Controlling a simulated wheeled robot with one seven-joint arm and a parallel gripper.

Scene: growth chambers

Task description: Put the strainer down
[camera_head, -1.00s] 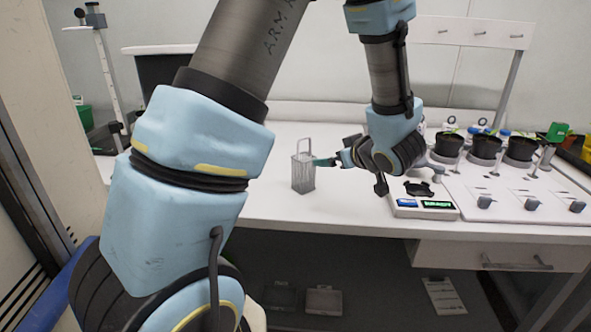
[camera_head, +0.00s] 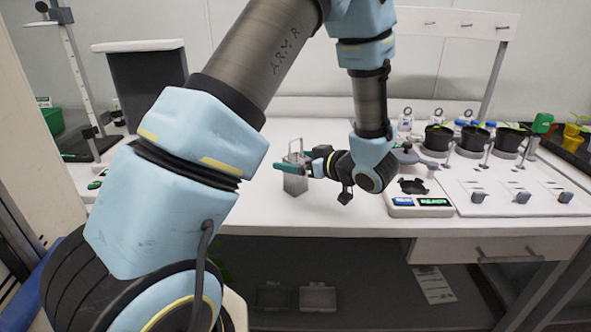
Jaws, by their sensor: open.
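The strainer (camera_head: 295,184) is a small grey upright box-shaped basket with a tall wire handle. It stands upright on the white bench top (camera_head: 262,212), left of the scale. My gripper (camera_head: 288,167) has green fingertips and reaches in from the right at the height of the strainer's upper part. The fingers are open and overlap the strainer in the picture. I cannot tell whether they touch it.
A scale (camera_head: 420,203) with a green display stands right of my gripper. Farther right is a white panel (camera_head: 520,190) with knobs and several black pots behind it. A white-topped stand (camera_head: 145,75) is at the back left. Bench around the strainer is clear.

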